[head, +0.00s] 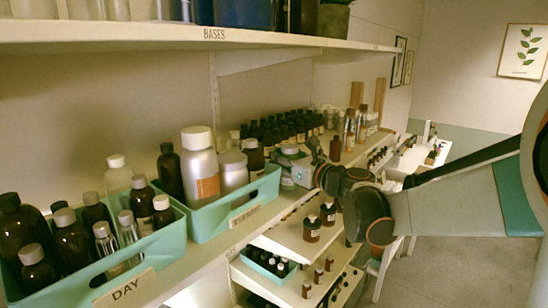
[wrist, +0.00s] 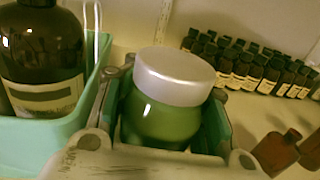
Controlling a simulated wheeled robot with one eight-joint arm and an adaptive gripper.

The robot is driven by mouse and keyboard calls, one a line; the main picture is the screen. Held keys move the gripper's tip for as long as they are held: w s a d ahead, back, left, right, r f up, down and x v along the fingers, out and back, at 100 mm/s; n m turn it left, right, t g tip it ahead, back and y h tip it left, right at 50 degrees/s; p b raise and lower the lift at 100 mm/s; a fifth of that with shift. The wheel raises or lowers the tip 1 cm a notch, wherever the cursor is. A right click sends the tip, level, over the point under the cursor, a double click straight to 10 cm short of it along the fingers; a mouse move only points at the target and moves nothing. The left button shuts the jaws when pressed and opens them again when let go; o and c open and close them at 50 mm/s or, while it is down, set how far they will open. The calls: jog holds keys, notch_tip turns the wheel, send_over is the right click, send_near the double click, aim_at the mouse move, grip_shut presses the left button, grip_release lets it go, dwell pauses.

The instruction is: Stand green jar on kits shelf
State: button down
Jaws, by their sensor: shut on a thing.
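The green jar (wrist: 165,120) has a wide silver-white lid and stands out in the wrist view between the two fingers of my gripper (wrist: 165,135). The fingers are shut around its sides. In the head view my gripper (head: 297,170) is at the middle shelf, just right of the second teal bin, and the jar's pale lid (head: 290,149) shows above it; most of the jar is hidden there. The jar looks upright. Whether its base touches the shelf is hidden.
The middle shelf (head: 190,262) holds a DAY bin (head: 160,275) and a second teal bin (head: 235,222), both full of bottles. Small dark bottles (head: 285,128) stand in rows behind. An upper shelf (head: 120,36) is marked BASES. Lower shelves (head: 290,243) hold brown jars and a small bin.

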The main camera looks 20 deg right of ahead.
jog(key=shift+f, duration=0.2)
jog(key=c, duration=1.3)
grip_release()
jog(key=shift+r, duration=0.1)
jog(key=shift+r, duration=0.15)
jog(key=b, duration=0.2)
send_over(295, 189)
jog(key=shift+w+d, duration=0.15)
jog(key=shift+w, duration=0.05)
jog(key=shift+s+d, duration=0.1)
jog(key=shift+s, duration=0.35)
